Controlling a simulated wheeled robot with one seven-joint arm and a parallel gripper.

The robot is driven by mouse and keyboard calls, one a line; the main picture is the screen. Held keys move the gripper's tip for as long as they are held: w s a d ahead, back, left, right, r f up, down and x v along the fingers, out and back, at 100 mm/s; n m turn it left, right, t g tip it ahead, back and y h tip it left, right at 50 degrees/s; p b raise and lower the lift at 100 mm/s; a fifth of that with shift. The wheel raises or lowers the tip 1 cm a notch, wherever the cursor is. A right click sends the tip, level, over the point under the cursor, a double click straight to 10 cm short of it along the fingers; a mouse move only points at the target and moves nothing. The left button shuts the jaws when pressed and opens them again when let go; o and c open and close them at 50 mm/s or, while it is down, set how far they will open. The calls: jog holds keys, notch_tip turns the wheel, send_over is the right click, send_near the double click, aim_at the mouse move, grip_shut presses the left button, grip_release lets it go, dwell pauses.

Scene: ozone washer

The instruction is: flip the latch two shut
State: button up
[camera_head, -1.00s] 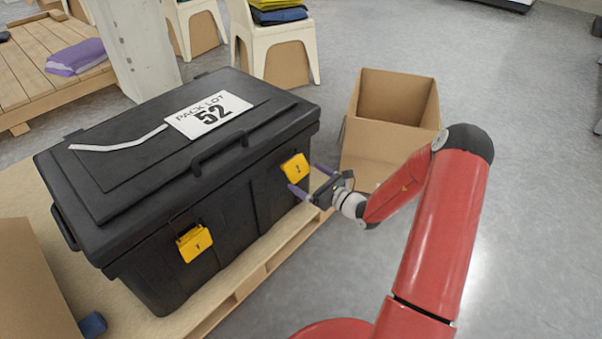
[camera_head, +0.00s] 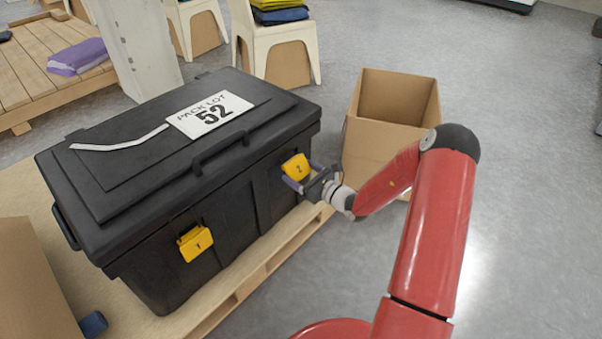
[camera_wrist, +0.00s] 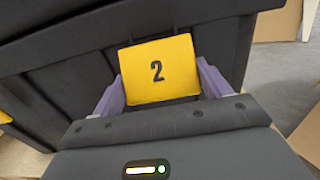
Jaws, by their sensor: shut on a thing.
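The black lidded box (camera_head: 200,150) stands on a pallet with its lid down. Latch two (camera_head: 295,167) is a yellow plate on the box's front, towards its right end. In the wrist view latch two (camera_wrist: 158,70) shows a black "2" and lies between my purple fingers. My gripper (camera_head: 298,177) is shut on latch two, one finger on each side; it also shows in the wrist view (camera_wrist: 160,88). The latch's lower edge is partly hidden by my gripper body. Another yellow latch (camera_head: 195,243) sits on the front, further left.
An open cardboard box (camera_head: 390,115) stands on the floor just right of the black box. The wooden pallet (camera_head: 245,285) extends under the black box's front. Another cardboard box (camera_head: 30,290) is at the lower left. Grey floor is clear at the right.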

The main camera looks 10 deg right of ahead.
jog(key=shift+f, duration=0.2)
jog(key=shift+w+f+t+y+b, duration=0.1)
jog(key=shift+f+t+y+b, duration=0.25)
jog(key=shift+b, duration=0.65)
jog(key=shift+w+a+f+t+y+b, duration=0.25)
jog(key=shift+t+y+b, duration=0.5)
jog(key=shift+b, duration=0.65)
jog(key=shift+w+a+f+t+y+b, duration=0.25)
jog(key=shift+t+y+b, duration=0.25)
jog(key=shift+t+b, duration=0.75)
jog(key=shift+w+a+f+t+y+b, duration=0.25)
jog(key=shift+t+y+b, duration=0.45)
jog(key=shift+b, duration=0.8)
jog(key=shift+w+d+r, duration=0.1)
jog(key=shift+r, duration=0.1)
jog(key=o, duration=1)
